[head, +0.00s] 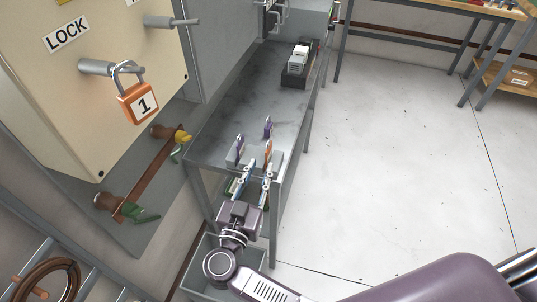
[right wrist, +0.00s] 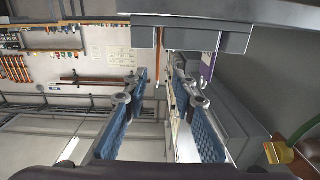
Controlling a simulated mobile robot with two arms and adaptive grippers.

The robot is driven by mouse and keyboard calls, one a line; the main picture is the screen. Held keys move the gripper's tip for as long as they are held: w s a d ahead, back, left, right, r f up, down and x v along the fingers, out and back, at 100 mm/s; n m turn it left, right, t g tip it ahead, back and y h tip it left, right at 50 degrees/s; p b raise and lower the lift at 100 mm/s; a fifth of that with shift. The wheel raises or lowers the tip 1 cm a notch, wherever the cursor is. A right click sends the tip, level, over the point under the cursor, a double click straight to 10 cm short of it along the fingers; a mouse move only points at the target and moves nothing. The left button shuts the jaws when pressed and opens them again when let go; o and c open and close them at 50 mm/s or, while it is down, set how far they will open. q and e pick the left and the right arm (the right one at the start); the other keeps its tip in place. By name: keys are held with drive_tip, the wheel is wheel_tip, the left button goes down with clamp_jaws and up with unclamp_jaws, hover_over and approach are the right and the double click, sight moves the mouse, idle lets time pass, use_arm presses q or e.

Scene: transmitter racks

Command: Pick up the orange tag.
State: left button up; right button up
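The orange tag (head: 267,149) stands upright in a grey holder (head: 253,158) at the near end of the grey bench. My right gripper (head: 257,172) is open just in front of the holder, with its fingers pointing at it. In the right wrist view the orange tag (right wrist: 157,55) shows nearly edge-on as a thin strip. It lines up with the gap between the open blue-padded fingers (right wrist: 160,78); contact is not visible. Purple tags (head: 239,148) stand beside and behind it, one also in the right wrist view (right wrist: 207,66). My left gripper is not in view.
A cabinet with an orange padlock (head: 138,104) marked 1 stands at the left. Below it is a rail with brown knobs (head: 106,202). A black box (head: 298,68) sits farther back on the bench (head: 240,100). The floor (head: 400,150) to the right is clear.

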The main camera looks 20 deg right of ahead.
sight(266, 159)
drive_tip(key=shift+w+d+f, duration=0.1)
drive_tip(key=shift+w+d, duration=0.05)
drive_tip(key=shift+d, duration=0.1)
drive_tip(key=x, duration=0.4)
drive_tip(key=p+x, duration=0.1)
drive_tip(key=x, duration=0.2)
drive_tip(key=shift+d+f, duration=0.1)
drive_tip(key=shift+f, duration=0.15)
clamp_jaws()
